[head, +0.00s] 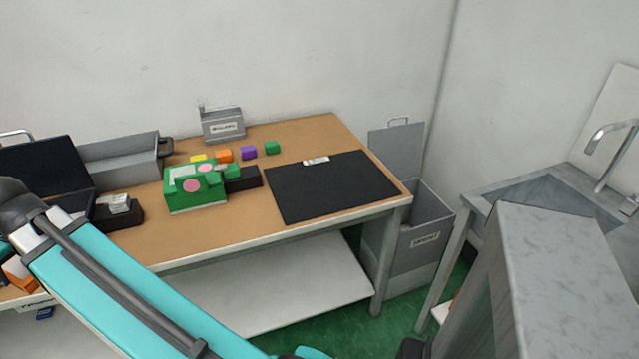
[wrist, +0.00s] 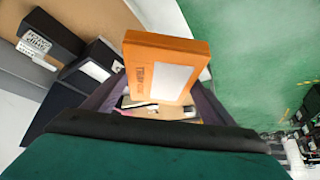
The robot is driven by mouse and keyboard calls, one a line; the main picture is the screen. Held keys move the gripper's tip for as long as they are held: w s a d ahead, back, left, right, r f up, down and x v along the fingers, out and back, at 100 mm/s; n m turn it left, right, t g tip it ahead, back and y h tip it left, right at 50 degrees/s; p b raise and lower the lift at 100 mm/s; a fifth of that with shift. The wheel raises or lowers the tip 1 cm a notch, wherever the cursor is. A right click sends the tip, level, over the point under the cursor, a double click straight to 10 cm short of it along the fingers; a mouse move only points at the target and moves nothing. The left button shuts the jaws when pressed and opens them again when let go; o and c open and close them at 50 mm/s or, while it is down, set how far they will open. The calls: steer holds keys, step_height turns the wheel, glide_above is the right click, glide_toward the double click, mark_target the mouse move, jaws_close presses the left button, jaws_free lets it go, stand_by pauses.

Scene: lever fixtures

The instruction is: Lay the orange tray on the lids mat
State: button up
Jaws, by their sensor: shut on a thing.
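The orange tray (wrist: 168,52), a flat orange piece with a pale panel and dark lettering, is held tilted in the wrist view. My gripper (wrist: 155,95) is shut on it, with a dark finger on either side. An orange patch (head: 16,270) shows at the left edge in the head view, partly hidden by my arm; I cannot tell if it is the same tray. A black mat (head: 333,190) lies bare on the right part of the table, with a small label at its back edge too small to read. My gripper is not clearly visible in the head view.
A green box with pink discs (head: 195,187) stands left of the mat, with small coloured blocks behind it. A grey labelled holder (head: 222,125) stands at the back. A grey bin (head: 425,225) is on the floor right of the table. A sink counter (head: 560,190) is further right.

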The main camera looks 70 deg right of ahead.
steer(key=shift+a, duration=0.1)
steer(key=shift+s+f+m, duration=0.15)
steer(key=shift+f+m, duration=0.05)
steer(key=shift+m, duration=0.3)
steer(key=shift+s+d+f+m+h, duration=0.3)
steer(key=shift+d+m+h, duration=0.2)
steer(key=shift+m+h, duration=0.25)
steer(key=s+d+f+m+g+h+p, duration=0.15)
steer(key=s+d+m+g, duration=0.25)
steer(key=s+d+m, duration=0.55)
steer(key=s+d+f+m+g+h+p, duration=0.1)
steer(key=s+d+f+m+g+h, duration=0.15)
steer(key=d+m, duration=0.8)
steer(key=s+d+f+m+g+p, duration=0.1)
steer(key=s+d, duration=0.7)
steer(key=s+d+f+m+g+y+p, duration=0.1)
steer(key=s+d+m+g+p, duration=0.1)
steer(key=s+d, duration=0.6)
steer(key=s+d+f+m+g+p, duration=0.1)
steer(key=s+d+m+g+p, duration=0.1)
steer(key=s+d, duration=0.6)
steer(key=shift+s+d+f+m+y, duration=0.1)
steer(key=shift+s+m+y, duration=0.1)
steer(key=shift+m+y, duration=0.05)
